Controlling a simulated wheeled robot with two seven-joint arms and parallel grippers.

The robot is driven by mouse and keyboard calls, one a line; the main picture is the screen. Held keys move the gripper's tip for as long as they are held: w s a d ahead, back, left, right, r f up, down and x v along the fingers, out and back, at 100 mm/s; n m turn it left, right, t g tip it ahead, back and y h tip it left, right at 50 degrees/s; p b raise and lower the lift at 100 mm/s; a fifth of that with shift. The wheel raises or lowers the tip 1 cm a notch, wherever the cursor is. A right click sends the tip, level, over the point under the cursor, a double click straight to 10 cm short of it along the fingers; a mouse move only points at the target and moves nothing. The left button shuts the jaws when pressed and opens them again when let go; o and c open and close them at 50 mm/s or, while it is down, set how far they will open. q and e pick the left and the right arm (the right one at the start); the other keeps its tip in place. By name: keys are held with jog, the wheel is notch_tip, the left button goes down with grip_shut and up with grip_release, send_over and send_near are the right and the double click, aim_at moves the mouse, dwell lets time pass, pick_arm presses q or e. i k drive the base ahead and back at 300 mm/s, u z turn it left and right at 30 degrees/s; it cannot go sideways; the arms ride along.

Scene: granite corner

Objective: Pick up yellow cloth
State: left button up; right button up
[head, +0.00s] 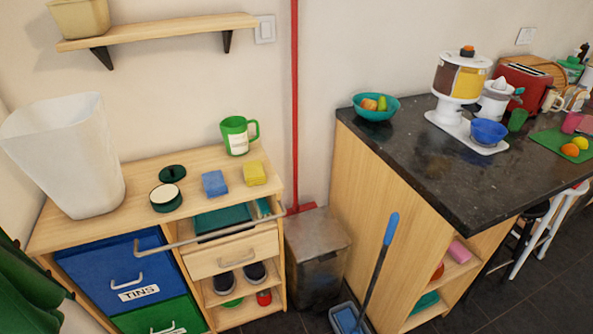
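The yellow cloth (255,173) is a small folded block lying on the wooden cabinet top (140,178), near its right end. A similar blue cloth (214,183) lies just left of it, with a small gap between them. A green mug (236,137) stands behind the yellow cloth. Nothing covers the yellow cloth. Neither of my grippers shows in the head view.
Right are a grey bin (318,252) and a dark counter (440,150).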

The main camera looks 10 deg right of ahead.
aim_at(254, 174)
jog(key=k, duration=0.5)
jog(key=z, duration=0.8)
jog(key=i, duration=1.15)
jog(key=z, duration=0.15)
